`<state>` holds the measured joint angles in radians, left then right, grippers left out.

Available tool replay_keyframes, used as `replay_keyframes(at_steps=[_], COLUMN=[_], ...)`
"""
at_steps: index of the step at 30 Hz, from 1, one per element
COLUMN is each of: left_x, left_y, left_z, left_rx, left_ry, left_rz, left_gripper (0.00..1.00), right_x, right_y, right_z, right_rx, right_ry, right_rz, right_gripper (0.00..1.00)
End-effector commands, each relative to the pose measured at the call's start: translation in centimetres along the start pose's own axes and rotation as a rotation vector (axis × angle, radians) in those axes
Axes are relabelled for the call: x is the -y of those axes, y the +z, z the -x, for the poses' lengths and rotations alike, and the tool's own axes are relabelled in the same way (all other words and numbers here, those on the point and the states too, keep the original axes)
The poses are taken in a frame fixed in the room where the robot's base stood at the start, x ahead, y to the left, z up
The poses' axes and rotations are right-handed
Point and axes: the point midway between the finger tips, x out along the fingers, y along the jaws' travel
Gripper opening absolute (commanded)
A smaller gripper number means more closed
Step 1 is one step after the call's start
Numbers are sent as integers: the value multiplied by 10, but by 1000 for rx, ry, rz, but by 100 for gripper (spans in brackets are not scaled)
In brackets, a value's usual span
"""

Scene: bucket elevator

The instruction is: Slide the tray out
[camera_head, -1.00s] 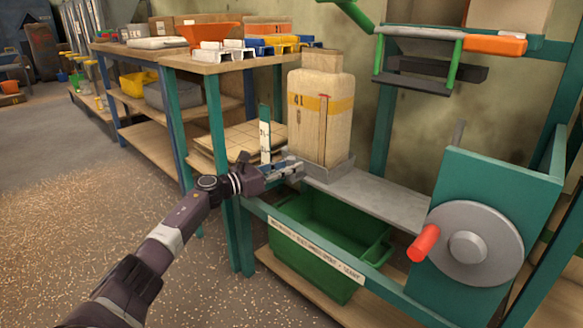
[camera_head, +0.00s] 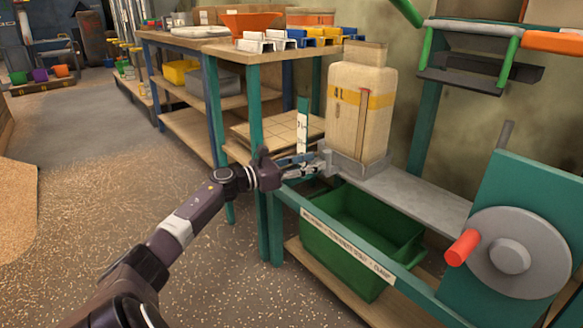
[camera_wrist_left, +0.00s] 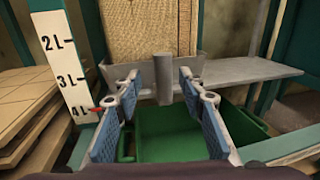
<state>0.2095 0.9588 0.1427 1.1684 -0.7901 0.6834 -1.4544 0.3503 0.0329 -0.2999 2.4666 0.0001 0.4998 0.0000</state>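A grey metal tray (camera_head: 343,166) with a low raised rim sits under a tall beige container (camera_head: 346,115) with a yellow band, on a grey shelf. In the left wrist view the tray (camera_wrist_left: 215,74) has an upright grey tab (camera_wrist_left: 163,80) at its front. My left gripper (camera_head: 322,164) is at the tray's near left edge. In the wrist view the left gripper (camera_wrist_left: 160,92) is open, its blue-padded fingers apart on either side of the tab. I cannot tell whether either finger touches it. My right gripper is not in view.
A green bin (camera_head: 342,262) stands below the shelf (camera_head: 415,197). A disc with a red handle (camera_head: 462,247) is at the right. A white litre scale (camera_wrist_left: 72,70) stands left of the gripper.

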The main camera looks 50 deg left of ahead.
Motion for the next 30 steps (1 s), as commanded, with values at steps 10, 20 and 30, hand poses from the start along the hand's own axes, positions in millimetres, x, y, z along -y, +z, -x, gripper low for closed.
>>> replay_keyframes(at_steps=[10, 20, 30], left_x=[-1, -1, -1], left_y=[-1, 0, 0], left_z=[48, 68, 69], left_rx=[-3, 0, 1], left_ry=[1, 3, 3], left_rz=[-1, 0, 0], left_gripper=[37, 37, 37], right_x=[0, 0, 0], right_y=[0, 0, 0], right_z=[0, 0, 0], right_rx=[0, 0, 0], right_ry=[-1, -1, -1], right_rz=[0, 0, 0], right_gripper=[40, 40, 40])
